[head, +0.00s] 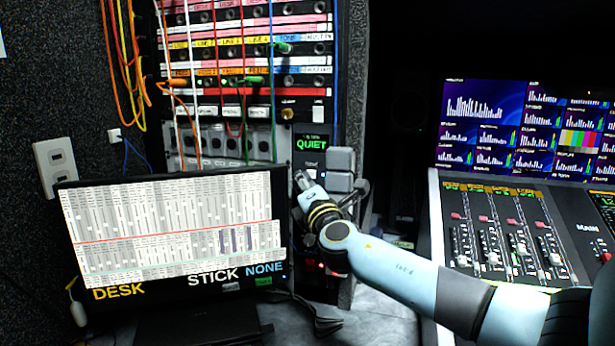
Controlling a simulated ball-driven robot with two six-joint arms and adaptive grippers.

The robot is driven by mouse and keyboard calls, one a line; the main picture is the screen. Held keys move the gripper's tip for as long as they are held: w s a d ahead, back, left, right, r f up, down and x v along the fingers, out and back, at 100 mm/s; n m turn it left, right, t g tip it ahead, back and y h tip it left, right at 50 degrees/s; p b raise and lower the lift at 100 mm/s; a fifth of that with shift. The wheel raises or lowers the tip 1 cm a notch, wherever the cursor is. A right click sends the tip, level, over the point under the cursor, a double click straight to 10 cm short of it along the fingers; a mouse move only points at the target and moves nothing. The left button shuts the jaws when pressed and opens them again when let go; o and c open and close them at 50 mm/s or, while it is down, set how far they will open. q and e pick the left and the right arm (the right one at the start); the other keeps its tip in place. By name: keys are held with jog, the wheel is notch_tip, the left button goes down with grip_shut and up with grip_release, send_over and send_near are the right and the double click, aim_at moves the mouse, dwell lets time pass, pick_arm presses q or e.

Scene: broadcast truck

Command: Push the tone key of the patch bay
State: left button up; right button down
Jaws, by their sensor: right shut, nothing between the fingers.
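The patch bay (205,51) fills the upper part of the rack, with rows of jacks, label strips and coloured cords. A small dark display (311,144) at its lower right reads QUIET in green; the smaller line above it is hard to read. My left gripper is out of view.
A monitor (180,292) with faders and the words DESK, STICK and NONE stands in front of the rack at lower left. A mixing console (520,240) and a large screen wall (527,128) are at right. Patch cords (190,60) hang across the bay.

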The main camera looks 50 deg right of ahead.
jog(key=shift+s+d+f, duration=0.1)
jog(key=shift+s+d, duration=0.05)
dwell(0.4)
jog(key=shift+s+a+f, duration=0.35)
jog(key=shift+s+a, duration=0.05)
jog(key=shift+s, duration=0.15)
jog(key=shift+s+a+r, duration=0.1)
jog(key=shift+s+a, duration=0.3)
jog(key=shift+a, duration=0.35)
jog(key=shift+s+a+r, duration=0.1)
jog(key=shift+s+a, duration=0.35)
jog(key=shift+a, duration=0.3)
jog(key=shift+s+a, duration=0.4)
jog(key=shift+a, duration=0.35)
